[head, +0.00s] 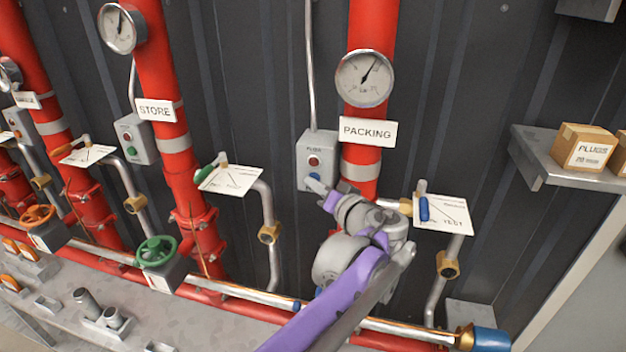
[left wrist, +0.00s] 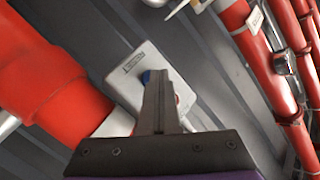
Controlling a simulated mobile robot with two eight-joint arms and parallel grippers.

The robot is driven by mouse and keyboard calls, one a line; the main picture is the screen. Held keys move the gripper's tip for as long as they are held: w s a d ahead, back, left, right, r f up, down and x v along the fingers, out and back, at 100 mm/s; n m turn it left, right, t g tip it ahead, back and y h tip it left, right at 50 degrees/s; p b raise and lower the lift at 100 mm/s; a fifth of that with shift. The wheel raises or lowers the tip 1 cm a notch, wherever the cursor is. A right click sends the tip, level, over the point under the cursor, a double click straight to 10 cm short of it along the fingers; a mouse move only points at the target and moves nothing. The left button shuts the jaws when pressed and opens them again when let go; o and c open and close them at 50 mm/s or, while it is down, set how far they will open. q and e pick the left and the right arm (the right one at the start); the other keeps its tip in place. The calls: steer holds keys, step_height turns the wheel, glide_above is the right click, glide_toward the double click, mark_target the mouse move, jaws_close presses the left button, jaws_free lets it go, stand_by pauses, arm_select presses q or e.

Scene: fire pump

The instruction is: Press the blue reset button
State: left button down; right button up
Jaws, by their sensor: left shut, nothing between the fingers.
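The blue reset button (head: 314,176) is the lower button on a grey control box (head: 326,150) beside the PACKING pipe, below a red button (head: 314,161). My left gripper (head: 313,185) is shut and empty, its fingertips just below the blue button in the head view. In the left wrist view the shut fingers (left wrist: 156,77) point at the box (left wrist: 137,62). A bit of the blue button (left wrist: 146,76) shows beside the fingertips, which cover the rest. I cannot tell whether they touch it. My right gripper is not in view.
The red PACKING pipe (head: 368,35) with a gauge (head: 364,79) stands close to the right of the box. A blue-handled valve (head: 424,209) with a white card is right of my gripper. A shelf (head: 560,165) with boxes is at the far right.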

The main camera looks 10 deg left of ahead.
arm_select(q)
steer(key=shift+s, duration=0.9)
steer(key=shift+s, duration=0.1)
steer(key=s+p, duration=0.1)
steer(key=s, duration=0.3)
steer(key=shift+s+a, duration=0.1)
steer(key=shift+s, duration=0.3)
